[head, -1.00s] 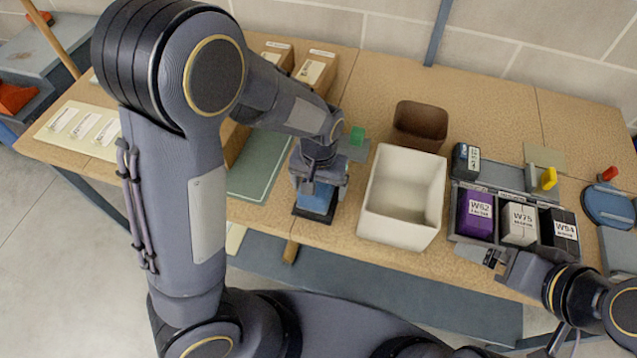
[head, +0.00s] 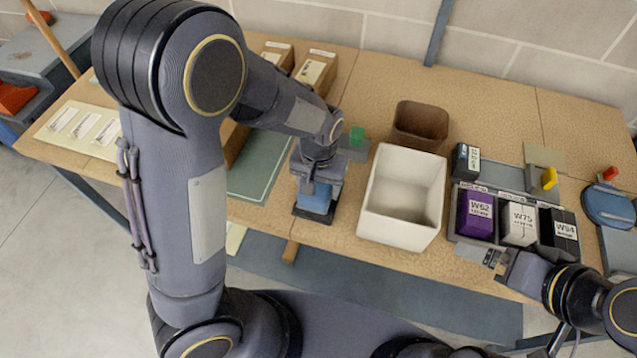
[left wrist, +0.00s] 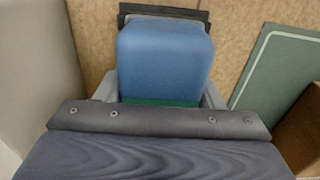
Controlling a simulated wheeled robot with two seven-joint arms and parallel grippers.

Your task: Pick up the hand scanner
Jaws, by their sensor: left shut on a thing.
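The hand scanner, as far as I can tell, is the blue block-shaped body (head: 318,203) under my left gripper (head: 318,192). It stands over a black base (head: 312,215) near the table's front edge. In the left wrist view its blue body (left wrist: 165,55) sits between the two grey fingers, with a green strip at its near end and the black base behind it. My left gripper is shut on it; the gripper hides its upper part in the head view. My right gripper (head: 492,258) is at the table's front edge on the right, apart from the scanner.
A white bin (head: 370,212) stands just right of the scanner, with a brown bin (head: 420,125) behind it. A green mat (head: 262,165) lies to the left. A grey rack holds purple, white and black boxes (head: 475,212) on the right. Brown cartons (head: 315,70) stand behind my left arm.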

